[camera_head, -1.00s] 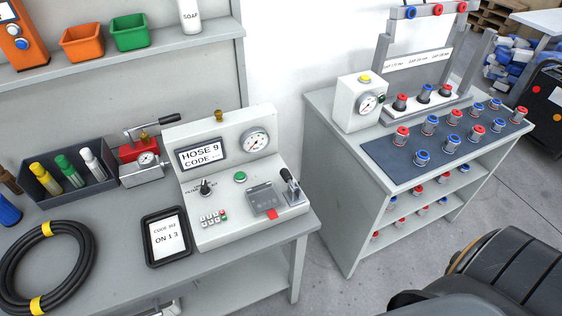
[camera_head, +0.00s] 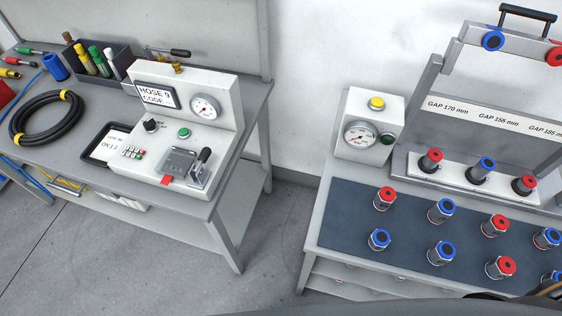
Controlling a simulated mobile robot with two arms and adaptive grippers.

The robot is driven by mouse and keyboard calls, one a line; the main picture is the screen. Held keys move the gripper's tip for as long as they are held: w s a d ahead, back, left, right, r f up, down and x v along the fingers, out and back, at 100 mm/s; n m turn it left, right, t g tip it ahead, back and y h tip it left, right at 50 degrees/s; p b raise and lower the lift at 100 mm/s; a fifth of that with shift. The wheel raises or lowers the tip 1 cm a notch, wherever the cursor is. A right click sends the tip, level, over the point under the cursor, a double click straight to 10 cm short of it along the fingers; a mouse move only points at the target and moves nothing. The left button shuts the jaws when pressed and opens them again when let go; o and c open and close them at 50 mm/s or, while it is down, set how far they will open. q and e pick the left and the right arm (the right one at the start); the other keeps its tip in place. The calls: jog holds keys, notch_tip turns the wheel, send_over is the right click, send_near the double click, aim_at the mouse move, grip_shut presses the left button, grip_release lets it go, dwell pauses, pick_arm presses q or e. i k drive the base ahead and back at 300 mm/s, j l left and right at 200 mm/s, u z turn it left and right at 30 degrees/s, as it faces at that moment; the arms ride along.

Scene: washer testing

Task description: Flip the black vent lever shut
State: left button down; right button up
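The black vent lever (camera_head: 204,156) stands at the front right corner of the white test console (camera_head: 215,135), beside a grey hinged cover (camera_head: 180,162) and a red tab (camera_head: 166,181). The lever's black handle points up and leans slightly to the right. The console has a screen reading HOSE 9 CODE (camera_head: 156,95), a round gauge (camera_head: 205,107), a green button (camera_head: 184,132) and a black knob (camera_head: 151,125). Neither of my grippers is in view.
A coiled black hose (camera_head: 46,118) and a tablet (camera_head: 103,146) lie on the left bench. A second bench at right holds a blue mat (camera_head: 340,212) with several red and blue fittings, a gauge box (camera_head: 369,125) and a grey rack (camera_head: 428,80). Floor shows between the benches.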

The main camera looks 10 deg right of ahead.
aim_at(205, 153)
jog(key=k+l, duration=0.1)
jog(key=l, duration=0.55)
jog(key=k+l, duration=0.1)
jog(key=l, duration=0.5)
